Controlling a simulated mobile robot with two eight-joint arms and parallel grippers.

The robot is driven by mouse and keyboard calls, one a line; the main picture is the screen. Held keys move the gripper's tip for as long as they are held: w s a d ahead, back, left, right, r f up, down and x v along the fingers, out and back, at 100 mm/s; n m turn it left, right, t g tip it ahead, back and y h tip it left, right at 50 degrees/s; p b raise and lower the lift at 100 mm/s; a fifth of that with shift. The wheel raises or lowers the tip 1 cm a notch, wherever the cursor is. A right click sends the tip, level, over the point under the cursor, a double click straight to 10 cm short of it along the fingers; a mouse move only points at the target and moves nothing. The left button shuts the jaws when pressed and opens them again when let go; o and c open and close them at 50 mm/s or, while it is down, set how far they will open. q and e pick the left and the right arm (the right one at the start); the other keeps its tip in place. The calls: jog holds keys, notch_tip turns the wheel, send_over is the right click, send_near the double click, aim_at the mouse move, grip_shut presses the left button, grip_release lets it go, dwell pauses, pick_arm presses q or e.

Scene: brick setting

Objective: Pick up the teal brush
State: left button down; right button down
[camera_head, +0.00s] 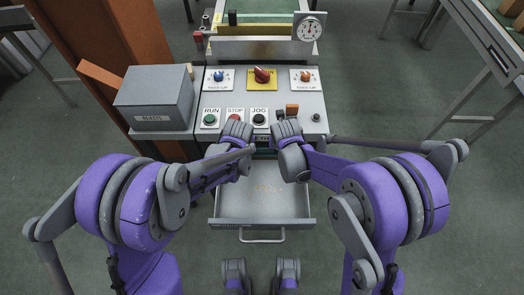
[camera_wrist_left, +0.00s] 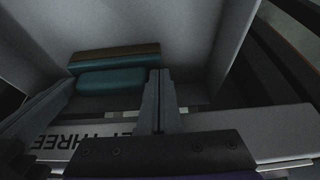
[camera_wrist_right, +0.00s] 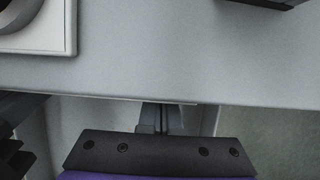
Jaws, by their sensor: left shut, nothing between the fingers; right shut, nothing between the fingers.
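In the left wrist view, a teal block-shaped thing (camera_wrist_left: 112,83) lies in a light-walled recess. Behind it is a second teal piece with a brownish strip along its top (camera_wrist_left: 115,57). I cannot tell whether these are one brush or two things. My left gripper (camera_wrist_left: 160,78) is shut and empty, its fingertips to the right of the teal pieces. In the head view, my left gripper (camera_head: 237,133) is at the panel's front edge. My right gripper (camera_head: 287,133) is beside it, shut and empty.
The control panel (camera_head: 225,100) with buttons and knobs stands ahead. An open grey drawer (camera_head: 265,222) is below it. A grey box (camera_head: 155,97) stands at left. In the left wrist view, a lettered strip (camera_wrist_left: 85,140) crosses below the fingers.

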pick_arm(q)
jog(key=shift+d, duration=0.55)
pick_arm(e)
jog(key=shift+a, duration=0.55)
pick_arm(q)
jog(key=shift+d+r, duration=0.1)
pick_arm(e)
jog(key=shift+a+r, duration=0.1)
